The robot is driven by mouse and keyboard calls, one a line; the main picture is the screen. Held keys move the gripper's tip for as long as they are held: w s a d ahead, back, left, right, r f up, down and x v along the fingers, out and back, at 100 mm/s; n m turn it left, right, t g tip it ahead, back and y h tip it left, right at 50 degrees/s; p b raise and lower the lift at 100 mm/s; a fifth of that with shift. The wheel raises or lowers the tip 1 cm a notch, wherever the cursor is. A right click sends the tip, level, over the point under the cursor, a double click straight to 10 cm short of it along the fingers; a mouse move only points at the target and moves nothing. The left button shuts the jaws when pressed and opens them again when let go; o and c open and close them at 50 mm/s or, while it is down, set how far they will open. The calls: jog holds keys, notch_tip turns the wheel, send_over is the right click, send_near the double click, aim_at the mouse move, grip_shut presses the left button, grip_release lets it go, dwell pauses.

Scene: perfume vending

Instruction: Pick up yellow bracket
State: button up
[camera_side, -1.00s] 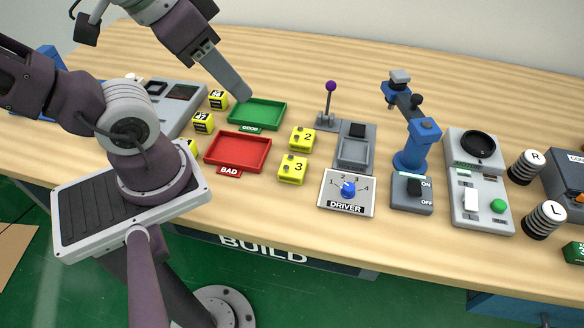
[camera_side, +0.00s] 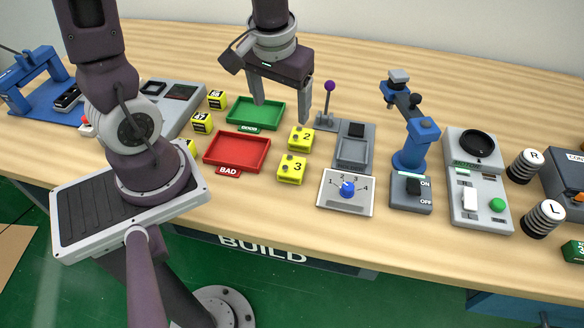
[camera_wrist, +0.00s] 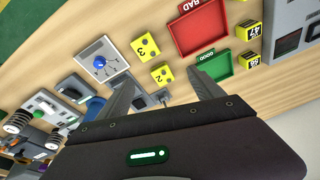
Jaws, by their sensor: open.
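Yellow blocks with black number labels (camera_side: 202,122) (camera_side: 217,99) stand left of the trays. Which one is the bracket I cannot tell. My gripper (camera_side: 281,112) points down, open and empty, above the table near the green tray, behind block 2. It also shows in the wrist view (camera_wrist: 163,86).
A red BAD tray (camera_side: 237,151) and a green GOOD tray (camera_side: 256,126) lie left of blocks 2 and 3. A purple-knobbed lever (camera_side: 329,100), grey fixture (camera_side: 353,149) and driver dial panel (camera_side: 347,205) stand to the right.

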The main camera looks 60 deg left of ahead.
aim_at(292, 165)
jog(key=f+n, duration=0.1)
jog(key=f, duration=0.2)
jog(key=w+d+f+n+g+h, duration=0.1)
jog(key=f, duration=0.2)
jog(key=w+f+n+h, duration=0.1)
jog(key=f, duration=0.2)
jog(key=shift+d+f+g, duration=0.25)
jog(key=shift+f+g, duration=0.05)
jog(key=shift+g, duration=0.1)
jog(key=f, duration=0.6)
jog(key=shift+s+a+f, duration=0.1)
jog(key=shift+a+f, duration=0.1)
jog(key=shift+f, duration=0.2)
grip_shut()
